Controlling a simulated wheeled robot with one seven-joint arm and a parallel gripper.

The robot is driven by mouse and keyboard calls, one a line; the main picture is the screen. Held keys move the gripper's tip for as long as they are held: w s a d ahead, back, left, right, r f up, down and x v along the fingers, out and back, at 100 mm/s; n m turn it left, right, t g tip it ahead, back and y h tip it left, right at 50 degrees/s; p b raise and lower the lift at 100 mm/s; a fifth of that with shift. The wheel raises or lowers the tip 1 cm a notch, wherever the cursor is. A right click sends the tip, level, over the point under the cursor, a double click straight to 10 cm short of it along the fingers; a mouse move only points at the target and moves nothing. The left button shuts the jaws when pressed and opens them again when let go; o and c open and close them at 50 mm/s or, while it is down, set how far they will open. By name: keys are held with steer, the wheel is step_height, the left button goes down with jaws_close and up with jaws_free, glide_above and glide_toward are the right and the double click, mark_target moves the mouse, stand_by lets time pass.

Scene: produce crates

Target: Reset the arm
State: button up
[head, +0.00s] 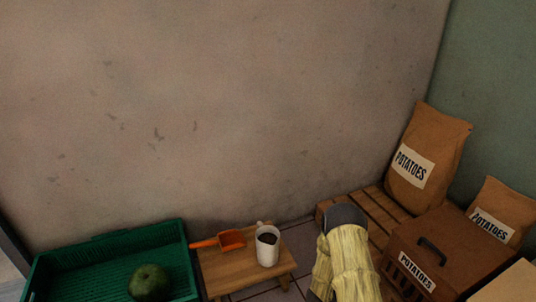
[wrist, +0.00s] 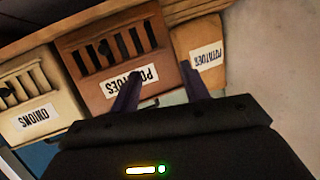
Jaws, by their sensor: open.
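My gripper (wrist: 160,72) shows in the wrist view, with its two dark fingers spread apart and nothing between them. Beyond the fingers is a brown potatoes crate (wrist: 107,82), its label upside down in this view. I cannot tell how far the fingers are from it. In the head view I cannot make out the gripper's fingers.
A green crate (head: 106,241) holds a dark green round fruit (head: 149,282). A small wooden stool (head: 240,273) bears an orange scoop (head: 232,240) and a white mug (head: 267,251). Potato sacks (head: 430,155) stand right, near the potatoes crate (head: 445,250). An onions crate (wrist: 40,105) stands left.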

steer(key=a+r+n+y+p, duration=0.2)
steer(key=a+r+n+y, duration=0.3)
steer(key=r, duration=0.6)
steer(key=a+r+n+y+p, duration=0.15)
steer(key=a+r+y, duration=0.25)
steer(key=a+r, duration=0.5)
steer(key=s+a+r+n+g+y+p, duration=0.2)
steer(key=s+r+n+g+p, duration=0.35)
steer(key=s+r, duration=1.35)
steer(key=w+p+v, duration=0.3)
steer(key=p+v, duration=1.5)
steer(key=p, duration=0.1)
steer(key=w+r+p+v, duration=0.1)
steer(key=w+p+v, duration=0.2)
steer(key=p+v, duration=1.4)
steer(key=shift+d+r+p, duration=0.55)
steer(key=shift+r+p, duration=0.15)
steer(key=shift+p, duration=0.15)
steer(key=shift+w, duration=0.15)
